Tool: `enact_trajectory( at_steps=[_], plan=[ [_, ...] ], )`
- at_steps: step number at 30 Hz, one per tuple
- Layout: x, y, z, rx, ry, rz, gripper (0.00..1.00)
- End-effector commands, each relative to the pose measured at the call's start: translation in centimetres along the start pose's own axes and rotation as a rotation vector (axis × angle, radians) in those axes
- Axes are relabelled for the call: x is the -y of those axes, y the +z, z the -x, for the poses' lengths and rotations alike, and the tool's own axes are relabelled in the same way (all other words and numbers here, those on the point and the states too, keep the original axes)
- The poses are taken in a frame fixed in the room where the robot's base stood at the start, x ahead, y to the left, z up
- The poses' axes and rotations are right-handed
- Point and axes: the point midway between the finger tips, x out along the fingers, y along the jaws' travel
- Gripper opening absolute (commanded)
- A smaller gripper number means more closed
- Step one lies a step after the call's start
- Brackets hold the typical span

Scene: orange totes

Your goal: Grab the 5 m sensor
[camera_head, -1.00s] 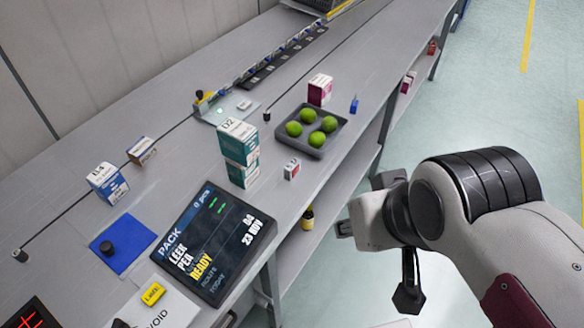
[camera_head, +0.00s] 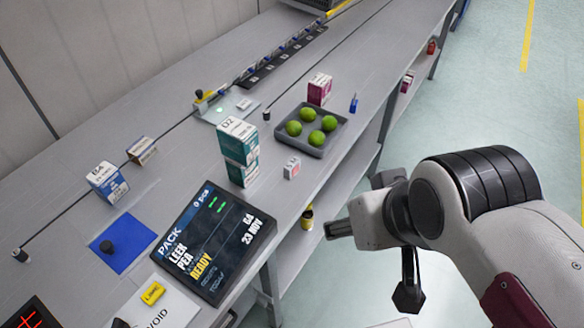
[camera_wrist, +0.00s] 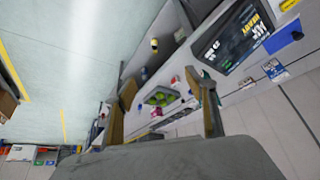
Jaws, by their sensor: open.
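A small white box with red print (camera_head: 292,167) stands on the grey bench near its right edge; its blurred label seems to read "5 M". In the wrist view a small red and white box (camera_wrist: 175,80), which looks like the same one, shows between the fingers and well beyond them. My gripper (camera_head: 338,229) is off the bench's right side in the head view, apart from the box. In the wrist view my gripper (camera_wrist: 168,92) has its two fingers spread with nothing between them.
A stack of teal-white boxes (camera_head: 239,152) stands left of the small box. A dark tray (camera_head: 341,120) of green balls lies behind it, with a magenta box (camera_head: 319,89) beyond. A display (camera_head: 214,243) lies in front. A bottle (camera_head: 307,216) stands on the lower shelf.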

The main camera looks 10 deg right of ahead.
Motion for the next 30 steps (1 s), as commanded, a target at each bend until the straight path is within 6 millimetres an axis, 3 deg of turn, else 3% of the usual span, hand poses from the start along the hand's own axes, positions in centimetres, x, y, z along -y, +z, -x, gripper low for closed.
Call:
enact_trajectory(
  at_steps=[5, 11, 30],
  plan=[
    [-0.1, -0.2, -0.1, -0.002, 0.005, 0.0, 0.56],
    [-1.3, -1.8, -0.9, -0.025, 0.041, 0.007, 0.56],
    [-8.5, -13.2, -7.4, -0.201, 0.232, 0.152, 0.56]
  ],
)
